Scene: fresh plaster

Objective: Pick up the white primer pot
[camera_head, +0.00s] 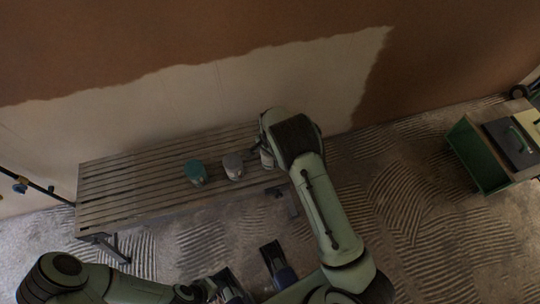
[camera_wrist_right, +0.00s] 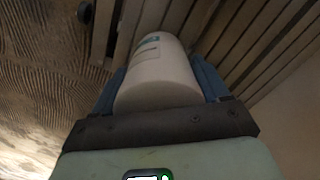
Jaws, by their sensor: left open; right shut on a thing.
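In the head view the held pot (camera_head: 267,159) shows only partly beside my right wrist, at the right part of the slatted bench (camera_head: 120,187). I cannot tell whether it touches the slats. My left gripper (camera_head: 252,272) is open and empty at the bottom of the head view, in front of the bench.
A teal pot (camera_head: 195,172) and a pale grey pot (camera_head: 233,166) stand on the bench, left of the held pot. The bench's left part is clear. A half-plastered wall (camera_head: 220,85) rises behind the bench.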

